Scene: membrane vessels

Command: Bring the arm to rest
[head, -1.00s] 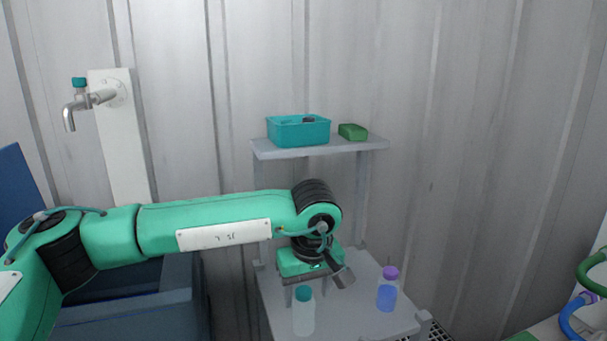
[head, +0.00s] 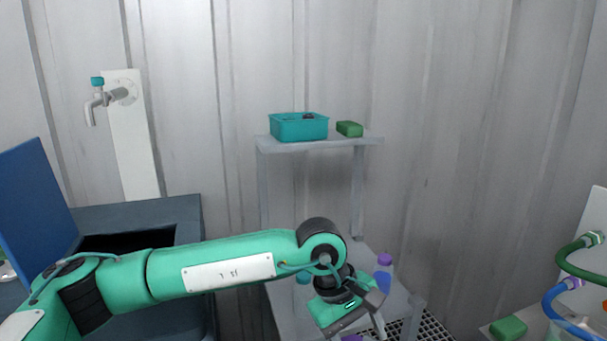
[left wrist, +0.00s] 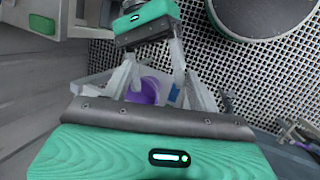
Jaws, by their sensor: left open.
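My left gripper (head: 352,325) hangs at the front right of the grey stand in the head view, jaws open and apparently empty. Its green body (left wrist: 150,155) fills the bottom of the left wrist view. A second green gripper, seemingly my right (left wrist: 145,20), shows at the top there; its jaw state is unclear. A purple thing (left wrist: 145,90) shows between the fingers, below them; whether anything touches it is unclear. On the stand are a purple-capped bottle with blue contents (head: 384,271) and a teal-capped bottle (head: 303,279), mostly hidden behind my arm.
The stand's upper shelf (head: 262,144) holds a teal basket (head: 299,127) and a green block (head: 349,129). A dark bin (head: 185,215) is at left, below a wall tap (head: 97,100). Another green block (head: 508,327) and hoses (head: 578,250) are at right. Floor grating (head: 437,330) shows.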

